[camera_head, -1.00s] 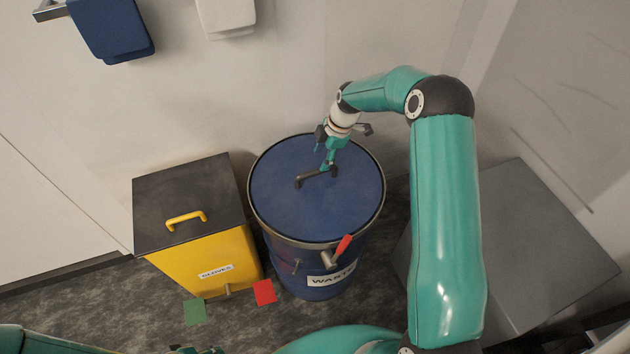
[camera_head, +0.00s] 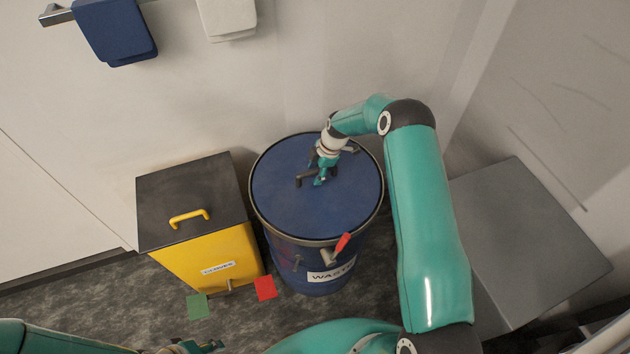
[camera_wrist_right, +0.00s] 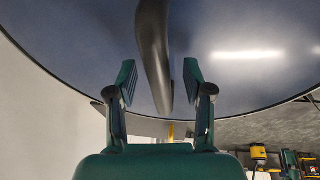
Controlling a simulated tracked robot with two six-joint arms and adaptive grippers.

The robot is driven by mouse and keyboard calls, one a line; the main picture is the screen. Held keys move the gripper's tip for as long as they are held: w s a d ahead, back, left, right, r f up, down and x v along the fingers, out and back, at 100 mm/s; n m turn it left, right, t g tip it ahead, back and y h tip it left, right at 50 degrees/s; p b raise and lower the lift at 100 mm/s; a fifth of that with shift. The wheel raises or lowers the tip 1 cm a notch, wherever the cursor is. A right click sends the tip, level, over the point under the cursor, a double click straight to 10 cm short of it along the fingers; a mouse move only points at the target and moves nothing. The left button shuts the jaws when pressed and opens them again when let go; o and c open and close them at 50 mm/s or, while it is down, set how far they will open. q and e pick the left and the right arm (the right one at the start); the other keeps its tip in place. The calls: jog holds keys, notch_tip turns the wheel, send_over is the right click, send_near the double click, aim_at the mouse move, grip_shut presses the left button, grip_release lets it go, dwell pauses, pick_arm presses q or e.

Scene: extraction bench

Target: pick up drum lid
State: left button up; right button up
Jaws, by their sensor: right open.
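The blue drum lid (camera_head: 290,208) lies on top of the blue waste drum (camera_head: 310,275), with a dark bar handle (camera_head: 303,181) near its middle. My right gripper (camera_head: 321,181) is over the lid at the handle. In the right wrist view, the two fingers of my right gripper (camera_wrist_right: 158,85) are open. The handle (camera_wrist_right: 153,45) runs between them, with a gap on each side. The lid (camera_wrist_right: 235,50) fills the upper part of that view. My left arm (camera_head: 60,340) shows at the bottom left, with part of the left gripper (camera_head: 195,346) at the bottom edge.
A yellow bin (camera_head: 205,258) with a black top (camera_head: 185,195) and yellow handle stands left of the drum. A grey box (camera_head: 525,240) stands to the right. A red latch lever (camera_head: 343,242) sits on the drum's front rim. Green (camera_head: 197,306) and red (camera_head: 265,288) squares mark the floor.

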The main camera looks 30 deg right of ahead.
jog(key=shift+c, duration=0.3)
grip_shut()
jog(key=shift+r, duration=0.15)
